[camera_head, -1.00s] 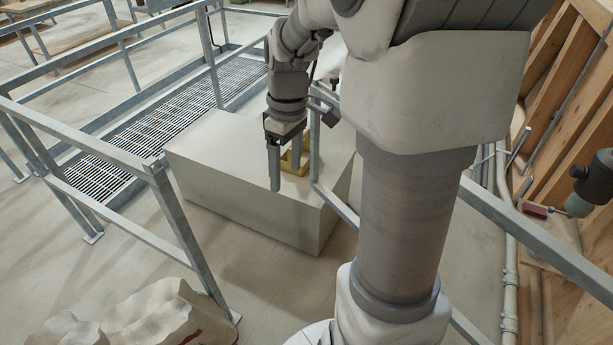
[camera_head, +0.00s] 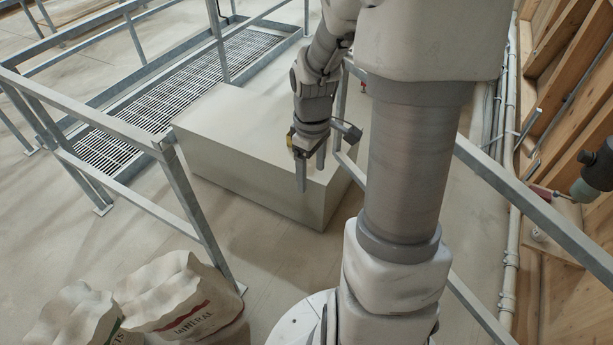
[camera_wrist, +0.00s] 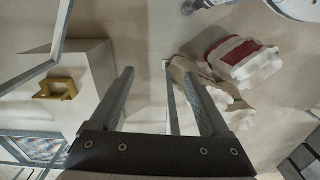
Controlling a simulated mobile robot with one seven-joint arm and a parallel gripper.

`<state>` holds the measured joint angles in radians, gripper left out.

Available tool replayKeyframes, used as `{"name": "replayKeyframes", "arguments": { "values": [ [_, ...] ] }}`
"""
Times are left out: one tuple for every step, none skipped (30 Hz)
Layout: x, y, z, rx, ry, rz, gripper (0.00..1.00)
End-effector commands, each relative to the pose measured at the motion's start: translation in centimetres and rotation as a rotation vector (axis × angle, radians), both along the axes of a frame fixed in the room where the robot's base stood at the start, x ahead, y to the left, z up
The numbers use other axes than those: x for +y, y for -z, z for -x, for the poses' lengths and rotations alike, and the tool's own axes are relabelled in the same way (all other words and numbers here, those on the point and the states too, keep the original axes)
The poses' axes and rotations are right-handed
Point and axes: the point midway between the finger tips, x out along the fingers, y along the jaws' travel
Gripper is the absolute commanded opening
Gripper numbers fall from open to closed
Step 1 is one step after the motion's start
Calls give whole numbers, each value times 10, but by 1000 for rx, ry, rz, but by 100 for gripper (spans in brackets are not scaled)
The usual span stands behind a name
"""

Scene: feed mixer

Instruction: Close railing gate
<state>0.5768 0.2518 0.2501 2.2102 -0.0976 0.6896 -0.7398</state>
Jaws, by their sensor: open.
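The railing gate appears to be the grey tubular frame on the right in the head view, with its near end post (camera_head: 340,108) beside my gripper and its rails running behind my arm. A grey bar of it (camera_wrist: 58,35) crosses the upper left of the wrist view. My gripper (camera_head: 311,176) is open and empty in front of the pale block's right end, fingers pointing down. In the wrist view nothing is between the fingers (camera_wrist: 154,68). Whether the gripper touches the frame cannot be told. A yellow bracket (camera_wrist: 57,88) sits on the block, mostly hidden in the head view.
The pale block (camera_head: 240,135) stands behind the opening. Fixed grey railing (camera_head: 190,200) bounds the left, beside a grated walkway (camera_head: 180,92). Feed sacks (camera_head: 180,297) lie at the front left. A timber wall (camera_head: 570,100) and pipes are at the right. Floor before the block is clear.

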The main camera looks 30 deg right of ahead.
Motion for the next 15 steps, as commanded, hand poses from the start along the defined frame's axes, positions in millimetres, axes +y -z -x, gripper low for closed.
{"name": "replayKeyframes", "arguments": {
  "values": [
    [1, 11, 1, 5, -1, -3, 80],
    [1, 16, 1, 4, -1, -4, 80],
    [1, 22, 1, 4, 0, -3, 80],
    [1, 26, 1, 3, 0, -2, 80],
    [0, 29, 0, 2, 0, -1, 80],
    [0, 33, 1, 3, 0, -2, 80],
    [0, 35, 0, 2, 0, -1, 80],
    [0, 37, 0, 0, 0, -1, 80],
    [0, 39, 0, 0, 0, -1, 80],
    [0, 40, 0, 0, 0, -1, 80],
    [0, 41, 0, 0, 0, -1, 80],
    [0, 42, 0, 0, 0, -1, 80],
    [0, 42, 0, 0, 0, -1, 80],
    [0, 42, 0, 0, 0, -1, 80],
    [0, 42, 0, 0, 0, -1, 80]
  ]
}}
